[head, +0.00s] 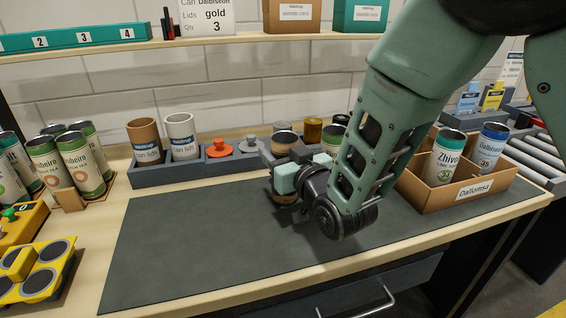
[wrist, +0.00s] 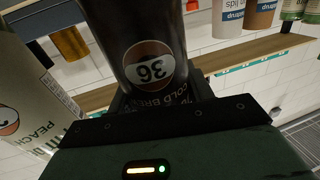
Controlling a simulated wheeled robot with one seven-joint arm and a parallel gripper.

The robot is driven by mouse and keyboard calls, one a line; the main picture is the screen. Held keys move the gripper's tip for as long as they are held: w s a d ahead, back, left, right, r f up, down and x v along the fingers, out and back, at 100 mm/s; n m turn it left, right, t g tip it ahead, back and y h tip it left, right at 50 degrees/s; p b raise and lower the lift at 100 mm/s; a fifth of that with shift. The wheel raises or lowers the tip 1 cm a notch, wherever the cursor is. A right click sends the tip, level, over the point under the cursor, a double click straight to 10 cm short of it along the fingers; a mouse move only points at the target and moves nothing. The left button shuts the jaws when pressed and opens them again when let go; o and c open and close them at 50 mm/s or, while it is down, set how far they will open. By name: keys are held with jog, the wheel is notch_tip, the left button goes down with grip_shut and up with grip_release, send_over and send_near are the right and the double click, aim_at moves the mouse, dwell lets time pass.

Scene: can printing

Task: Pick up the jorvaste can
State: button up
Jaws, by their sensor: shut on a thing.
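My gripper (head: 284,180) is over the back part of the dark work mat, near the row of cans behind it. In the wrist view my gripper (wrist: 160,100) is shut on a dark can (wrist: 145,40) with a round badge reading 36 and the words "cold brew". The brand name on this can is not readable, so I cannot tell that it says jorvaste. In the head view my gripper and arm largely hide the held can, and I cannot tell whether it touches the mat.
A grey tray (head: 158,177) at the back holds can lids and coloured lids. A cardboard box (head: 440,198) labelled Dallomsa, with cans, stands right. Several green-labelled cans (head: 50,164) and a yellow fixture (head: 32,275) are left. The mat's front left (head: 190,255) is clear.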

notch_tip(320, 180, up, 10)
jog(key=shift+r, duration=0.1)
dwell(0.4)
